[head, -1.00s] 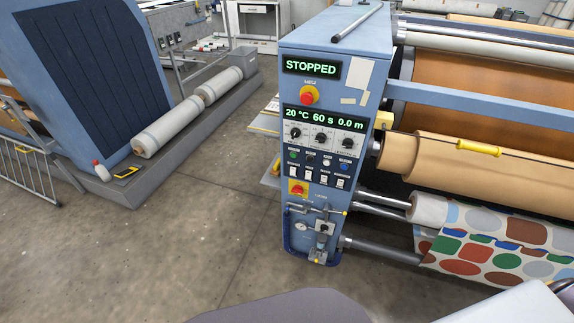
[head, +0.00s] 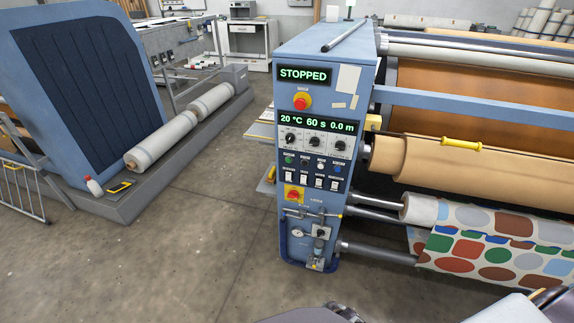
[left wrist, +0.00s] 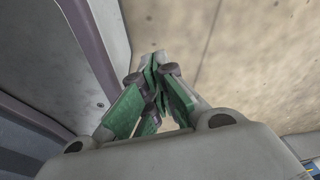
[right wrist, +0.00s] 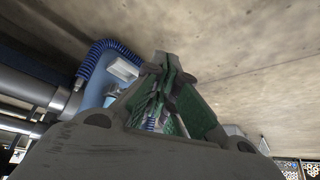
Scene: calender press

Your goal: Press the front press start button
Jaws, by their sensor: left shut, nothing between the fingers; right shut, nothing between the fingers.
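The blue press control cabinet (head: 325,45) stands at centre in the head view, its display (head: 304,74) reading STOPPED. A small green button (head: 289,160) sits at the left of a row of round buttons below the dials; its label is too small to read. My right gripper (right wrist: 164,62) is shut and empty in the right wrist view, apart from the panel. My left gripper (left wrist: 155,60) is shut and empty over bare floor in the left wrist view.
A blue corrugated hose (right wrist: 99,57) shows beside my right gripper. Rollers with tan material (head: 450,160) and patterned fabric (head: 490,255) extend right of the cabinet. Another blue machine (head: 85,80) and a grey roll (head: 160,142) stand left. The floor (head: 180,250) in front is clear.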

